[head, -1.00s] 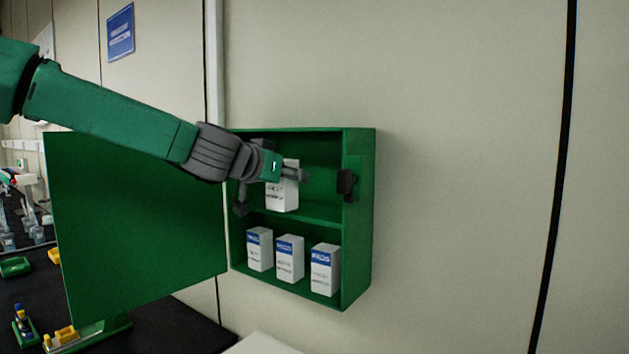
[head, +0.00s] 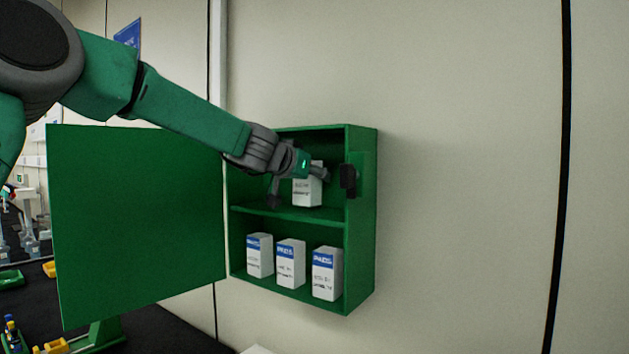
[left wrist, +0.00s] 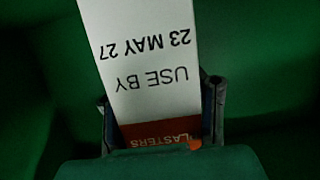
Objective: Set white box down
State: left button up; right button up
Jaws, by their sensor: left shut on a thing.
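The white box (head: 308,190) is in the upper compartment of the open green wall cabinet (head: 361,230), close to the right side. In the left wrist view, the white box (left wrist: 150,60) shows the print "USE BY 23 MAY 27" upside down and an orange band. My left gripper (head: 318,174) is shut on the box near its top; its fingers (left wrist: 163,118) lie on both sides of the orange band. The box looks upright. I cannot tell whether its bottom touches the middle shelf (head: 290,213). My right gripper is not in view.
Three white boxes with blue bands, one of them in the middle (head: 290,264), stand on the lower shelf. The green door (head: 135,225) hangs open to the left. A black latch (head: 348,180) sits on the right edge. A dark bench (head: 165,335) lies below.

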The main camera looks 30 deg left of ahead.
pick_arm(q)
jog(key=shift+a+f, duration=0.1)
jog(key=shift+f, duration=0.6)
jog(key=o, duration=1.4)
jog(key=shift+w, duration=0.1)
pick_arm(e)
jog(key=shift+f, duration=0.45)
pick_arm(q)
jog(key=b+v, duration=0.1)
jog(key=v, duration=0.5)
jog(key=shift+r, duration=0.15)
jog(key=p+v, duration=0.1)
jog(key=p, duration=0.2)
jog(key=p+v, duration=0.2)
jog(key=p, duration=0.2)
jog(key=shift+r, duration=0.3)
jog(key=shift+s+f, duration=0.1)
jog(key=shift+s, duration=0.25)
jog(key=shift+p+v, duration=0.3)
jog(key=shift+v, duration=0.8)
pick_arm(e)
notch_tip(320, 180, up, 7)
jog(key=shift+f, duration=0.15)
